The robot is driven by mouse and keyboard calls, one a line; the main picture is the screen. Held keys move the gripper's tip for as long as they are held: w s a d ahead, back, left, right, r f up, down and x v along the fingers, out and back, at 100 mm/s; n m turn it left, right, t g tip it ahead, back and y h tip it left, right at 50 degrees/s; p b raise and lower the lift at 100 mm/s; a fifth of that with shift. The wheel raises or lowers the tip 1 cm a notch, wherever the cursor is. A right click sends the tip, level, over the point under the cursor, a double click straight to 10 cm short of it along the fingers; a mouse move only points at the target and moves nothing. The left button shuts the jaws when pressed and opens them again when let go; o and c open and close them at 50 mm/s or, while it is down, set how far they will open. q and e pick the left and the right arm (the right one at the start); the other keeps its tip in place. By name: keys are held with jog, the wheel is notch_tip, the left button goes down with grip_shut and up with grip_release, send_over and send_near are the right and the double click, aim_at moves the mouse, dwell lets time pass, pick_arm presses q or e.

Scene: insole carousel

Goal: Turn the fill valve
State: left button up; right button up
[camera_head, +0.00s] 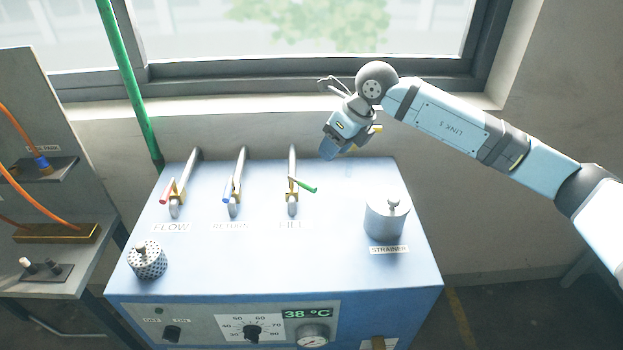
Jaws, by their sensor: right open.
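The fill valve (293,187) stands on the blue machine top, behind a label that reads FILL. Its green handle (306,186) points to the right and slightly toward the front, across the grey pipe. My right gripper (328,152) is above the back edge of the machine, to the right of and behind the fill valve, apart from it. It is open, with nothing seen between its fingers. My left gripper is out of view.
A grey strainer pot (385,221) stands at the right, a perforated basket (147,262) at front left. The front panel has a dial (252,332) and a 38 °C display (307,314).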

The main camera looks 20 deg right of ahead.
aim_at(310, 185)
jog(key=p+x, duration=0.1)
jog(key=x, duration=1.1)
jog(key=shift+p, duration=0.35)
grip_shut()
